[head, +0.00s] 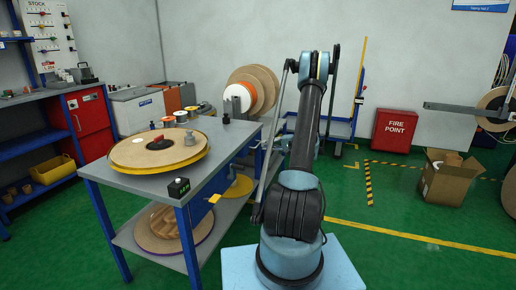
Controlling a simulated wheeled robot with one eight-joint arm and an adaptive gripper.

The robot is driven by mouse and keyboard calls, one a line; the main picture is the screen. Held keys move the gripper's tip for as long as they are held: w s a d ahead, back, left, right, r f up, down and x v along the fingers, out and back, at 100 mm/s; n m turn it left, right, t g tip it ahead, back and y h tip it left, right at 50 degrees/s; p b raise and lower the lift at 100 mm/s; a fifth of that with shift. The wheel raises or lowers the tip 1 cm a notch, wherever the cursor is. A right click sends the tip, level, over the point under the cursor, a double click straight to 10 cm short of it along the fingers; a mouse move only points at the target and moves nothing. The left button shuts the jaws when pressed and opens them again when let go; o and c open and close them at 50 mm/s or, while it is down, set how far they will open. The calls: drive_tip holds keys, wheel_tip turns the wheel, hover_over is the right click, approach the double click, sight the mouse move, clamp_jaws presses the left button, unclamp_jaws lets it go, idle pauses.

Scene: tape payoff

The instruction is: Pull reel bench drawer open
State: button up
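The reel bench (112,175) stands left of centre in the head view, with a grey top and blue legs. A large flat reel (160,149) with a yellow rim lies on it. A small yellow piece (214,198) shows at the bench's right side, below the top; I cannot tell whether it is a drawer handle. No drawer front or gap shows clearly. My arm rises right of the bench and folds down again. What seems to be my gripper (258,213) is small and dark beside my lower arm, apart from the yellow piece. Its fingers cannot be made out.
A black box with a green light (178,188) sits at the bench's front corner. Another reel (170,225) lies on the lower shelf. A red cabinet (90,120) stands at left. A cardboard box (444,182) stands at right. Green floor is open on the right.

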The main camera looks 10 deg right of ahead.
sight(258, 145)
drive_tip(key=x, duration=0.5)
drive_tip(key=shift+w+a+f, duration=0.1)
drive_tip(key=shift+w+a, duration=0.15)
drive_tip(key=shift+a, duration=0.1)
clamp_jaws()
